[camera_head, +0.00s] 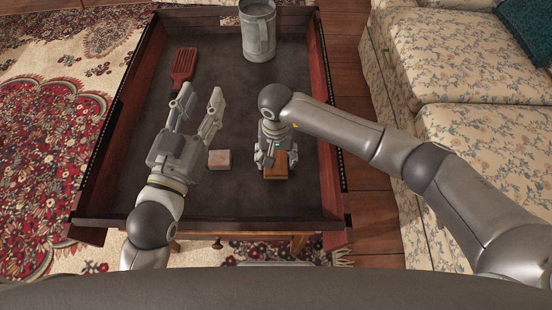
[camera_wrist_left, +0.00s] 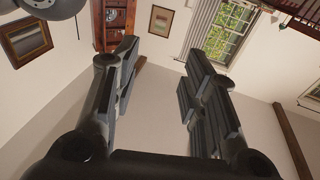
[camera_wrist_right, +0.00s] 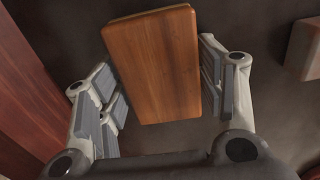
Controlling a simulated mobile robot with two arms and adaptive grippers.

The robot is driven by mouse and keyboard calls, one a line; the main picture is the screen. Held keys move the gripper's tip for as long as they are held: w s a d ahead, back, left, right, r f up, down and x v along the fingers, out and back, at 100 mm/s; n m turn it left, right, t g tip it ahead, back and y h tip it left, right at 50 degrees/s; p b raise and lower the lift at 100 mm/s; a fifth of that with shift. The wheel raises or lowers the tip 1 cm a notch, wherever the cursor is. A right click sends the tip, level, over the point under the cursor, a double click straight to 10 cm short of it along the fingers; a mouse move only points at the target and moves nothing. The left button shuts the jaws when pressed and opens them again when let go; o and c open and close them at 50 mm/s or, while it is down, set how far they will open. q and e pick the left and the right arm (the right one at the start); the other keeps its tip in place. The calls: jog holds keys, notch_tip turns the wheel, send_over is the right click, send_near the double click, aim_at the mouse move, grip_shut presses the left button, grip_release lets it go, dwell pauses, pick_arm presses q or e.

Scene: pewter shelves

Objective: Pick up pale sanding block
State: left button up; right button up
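A small pale pinkish block (camera_head: 219,159) lies on the dark tray floor, just right of my left gripper; a block at the right edge of the right wrist view (camera_wrist_right: 303,50) seems to be the same one. My left gripper (camera_head: 203,101) is open and empty, fingers spread above the tray. A brown wooden block (camera_head: 275,170) sits at my right gripper (camera_head: 275,158). In the right wrist view, this wooden block (camera_wrist_right: 155,65) lies between the widely spread fingers of the right gripper (camera_wrist_right: 158,85); firm contact on both sides is not visible.
The tray (camera_head: 255,205) has raised reddish-brown walls. A floral sofa (camera_head: 460,60) is at the right. The tray's centre is clear.

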aim_at(276, 157)
jog(key=c, duration=0.5)
jog(key=shift+r, duration=0.25)
notch_tip(276, 157, up, 9)
jog(key=shift+f+p, duration=0.2)
jog(key=shift+p, duration=1)
pick_arm(q)
jog(key=s+a+f+g+y, duration=0.2)
jog(key=f+g, duration=0.4)
jog(key=f, duration=0.4)
jog(key=shift+s+a+f, duration=0.15)
jog(key=shift+s+f, duration=0.1)
jog(key=shift+s, duration=0.25)
pick_arm(e)
jog(key=shift+r, duration=0.5)
jog(key=o, duration=0.5)
jog(key=shift+c, duration=0.2)
jog(key=c, duration=0.3)
